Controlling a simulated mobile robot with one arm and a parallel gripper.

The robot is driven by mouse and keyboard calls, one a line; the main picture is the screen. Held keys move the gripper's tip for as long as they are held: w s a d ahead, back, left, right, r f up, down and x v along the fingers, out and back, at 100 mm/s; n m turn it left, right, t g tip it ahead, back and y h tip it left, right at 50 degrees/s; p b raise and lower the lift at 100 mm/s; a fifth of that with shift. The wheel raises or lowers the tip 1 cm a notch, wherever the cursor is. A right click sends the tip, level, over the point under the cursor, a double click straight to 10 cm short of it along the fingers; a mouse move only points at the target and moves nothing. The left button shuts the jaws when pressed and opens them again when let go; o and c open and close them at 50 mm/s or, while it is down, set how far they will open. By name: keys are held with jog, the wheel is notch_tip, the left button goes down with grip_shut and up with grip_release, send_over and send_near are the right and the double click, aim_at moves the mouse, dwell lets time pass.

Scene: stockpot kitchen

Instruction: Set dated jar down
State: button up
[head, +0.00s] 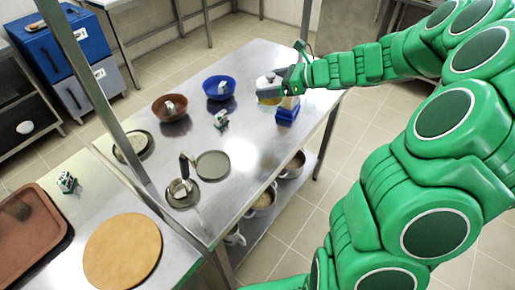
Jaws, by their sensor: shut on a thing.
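The jar (268,99) has a pale top and yellowish contents and is at the far right part of the steel table (247,140). My gripper (284,79) is at the jar's upper right side, shut on it. The gripper partly covers the jar. I cannot tell whether its base touches the table. No date label is readable from here.
A blue block-like thing (287,112) stands close to the jar, just below my gripper. A blue bowl (219,87), a brown bowl (170,107), a small green-and-white item (221,119) and round grey plates (213,164) stand further left. Bare steel lies in the table's middle.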

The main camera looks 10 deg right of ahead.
jog(key=s+a+n+g+y, duration=0.2)
jog(key=s+a+n+g, duration=0.1)
jog(key=s, duration=1.7)
jog(key=shift+w+a+f, duration=0.3)
jog(key=shift+w+f, duration=1.8)
jog(key=shift+w, duration=0.2)
jog(key=shift+w+a+f, duration=0.25)
jog(key=shift+w+f, duration=1.85)
jog(key=shift+w, duration=0.2)
jog(key=shift+w+a+f, duration=0.3)
jog(key=shift+w+f, duration=1.8)
jog(key=shift+w, duration=0.2)
jog(key=shift+f, duration=0.1)
jog(key=o, duration=1.6)
jog(key=shift+h, duration=0.3)
